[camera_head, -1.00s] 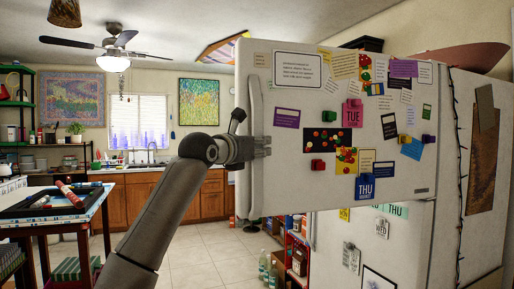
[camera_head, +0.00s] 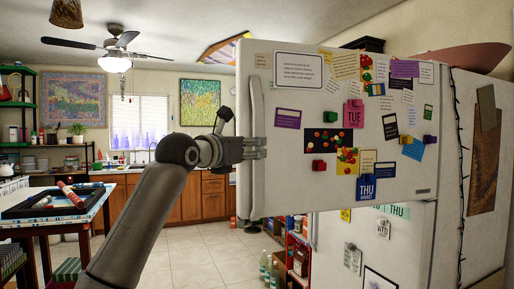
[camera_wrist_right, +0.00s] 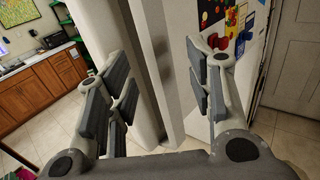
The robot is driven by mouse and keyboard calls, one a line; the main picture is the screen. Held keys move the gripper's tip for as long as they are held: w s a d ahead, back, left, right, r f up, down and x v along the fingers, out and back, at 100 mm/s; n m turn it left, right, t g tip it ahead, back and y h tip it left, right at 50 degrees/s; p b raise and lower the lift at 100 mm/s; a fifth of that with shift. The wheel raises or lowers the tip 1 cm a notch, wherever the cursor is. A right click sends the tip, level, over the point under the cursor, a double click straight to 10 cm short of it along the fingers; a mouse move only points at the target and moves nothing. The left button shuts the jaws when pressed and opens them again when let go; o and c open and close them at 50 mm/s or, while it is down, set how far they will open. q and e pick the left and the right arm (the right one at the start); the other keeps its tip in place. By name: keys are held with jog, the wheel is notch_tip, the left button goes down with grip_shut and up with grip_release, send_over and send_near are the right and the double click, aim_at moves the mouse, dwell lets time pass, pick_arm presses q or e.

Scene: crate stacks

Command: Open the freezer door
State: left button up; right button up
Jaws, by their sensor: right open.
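The white freezer door (camera_head: 290,190) is the upper door of the fridge, covered with notes and magnets. Its left edge juts out past the lower door's left edge, so it appears swung partly out. A long white vertical handle (camera_head: 256,190) runs along its left edge. My right gripper (camera_head: 262,149) is at mid-height of this handle, its fingers reaching across it. In the right wrist view the open gripper (camera_wrist_right: 160,88) has the white handle (camera_wrist_right: 140,85) between its spread fingers; contact cannot be told. My left gripper is not in view.
The lower fridge door (camera_head: 335,245) is below. A red shelf (camera_head: 297,250) with goods and bottles (camera_head: 268,270) stand on the floor beside it. A table (camera_head: 55,220) with a tray is at the left. Tiled floor (camera_head: 190,255) is clear between table and fridge.

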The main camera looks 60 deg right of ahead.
jog(key=a, duration=0.6)
jog(key=shift+w+a, duration=0.15)
jog(key=shift+a, duration=0.25)
